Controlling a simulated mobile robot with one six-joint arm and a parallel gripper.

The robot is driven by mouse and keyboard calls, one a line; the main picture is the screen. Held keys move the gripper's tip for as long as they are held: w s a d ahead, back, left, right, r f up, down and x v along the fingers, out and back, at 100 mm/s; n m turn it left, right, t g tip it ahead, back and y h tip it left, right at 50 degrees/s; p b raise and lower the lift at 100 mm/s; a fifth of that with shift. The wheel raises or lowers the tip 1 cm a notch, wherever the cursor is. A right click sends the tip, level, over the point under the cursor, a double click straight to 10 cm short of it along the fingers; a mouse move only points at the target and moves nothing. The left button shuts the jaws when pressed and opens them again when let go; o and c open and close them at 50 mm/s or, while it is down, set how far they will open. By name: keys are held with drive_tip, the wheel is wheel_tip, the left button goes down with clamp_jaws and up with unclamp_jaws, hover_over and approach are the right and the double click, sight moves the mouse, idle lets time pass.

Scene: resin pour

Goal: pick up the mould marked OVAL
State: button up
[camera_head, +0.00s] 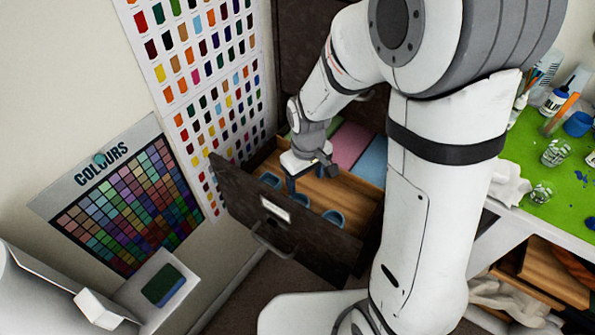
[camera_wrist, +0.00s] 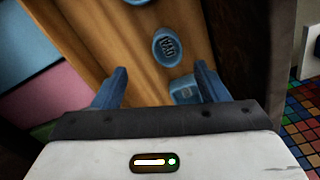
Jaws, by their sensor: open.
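The mould marked OVAL (camera_wrist: 167,47) is a small blue oval piece on the wooden drawer floor, its lettering upside down in the wrist view. Another blue mould (camera_wrist: 185,90) lies closer to my gripper, partly hidden by the right finger; its marking is unreadable. A third (camera_wrist: 137,2) is cut off at the top. In the head view several blue moulds (camera_head: 333,217) show along the drawer front, unreadable there. My gripper (camera_wrist: 160,76) is open and empty, its blue fingers pointing towards the moulds. It also shows in the head view (camera_head: 308,174), above the open drawer.
The drawer's dark front panel (camera_head: 285,225) with a handle and white label stands close beside the moulds. Pink (camera_head: 346,146) and blue (camera_head: 372,160) sheets lie at the drawer's back. A green worktop (camera_head: 545,150) with jars and cups is at right. Colour charts cover the wall.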

hover_over(299, 200)
drive_tip(key=s, duration=0.2)
drive_tip(key=shift+n, duration=0.4)
drive_tip(key=f, duration=0.4)
drive_tip(key=shift+w+a+f, duration=0.15)
drive_tip(key=shift+w+f, duration=0.1)
drive_tip(key=shift+f, duration=0.15)
drive_tip(key=shift+f+p, duration=0.5)
drive_tip(key=shift+f, duration=2.3)
drive_tip(key=shift+c, duration=0.5)
drive_tip(key=c, duration=1)
drive_tip(key=shift+o, duration=0.2)
drive_tip(key=shift+r, duration=0.15)
